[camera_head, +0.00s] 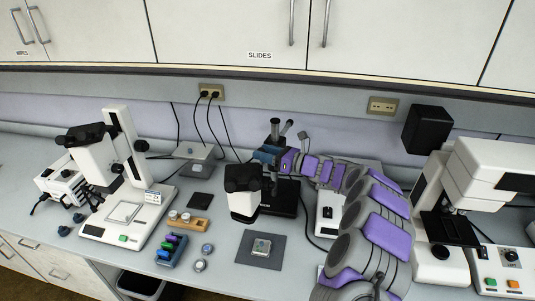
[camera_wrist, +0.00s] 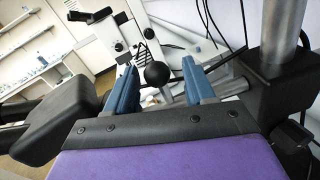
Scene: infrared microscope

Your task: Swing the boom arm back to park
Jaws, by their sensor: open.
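The boom-stand microscope stands mid-bench in the head view, its white and black head (camera_head: 243,192) over the bench front. Its upright post (camera_head: 275,128) rises behind, above a black base (camera_head: 285,197). My gripper (camera_head: 266,156) is beside the post at boom height and hides most of the boom arm. In the wrist view my gripper (camera_wrist: 158,76) is open, its two blue fingers apart. A black ball knob (camera_wrist: 156,74) shows between the fingertips; I see no clear contact. The metal post (camera_wrist: 282,35) rises at right, and a dark padded part (camera_wrist: 65,115) is at left.
A white microscope (camera_head: 100,160) stands at left and a larger white instrument (camera_head: 490,175) at right. A grey mat (camera_head: 261,250) with a small sample, a vial rack (camera_head: 171,249) and a wooden holder (camera_head: 186,222) lie in front. Cables hang from the wall outlet (camera_head: 210,92).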

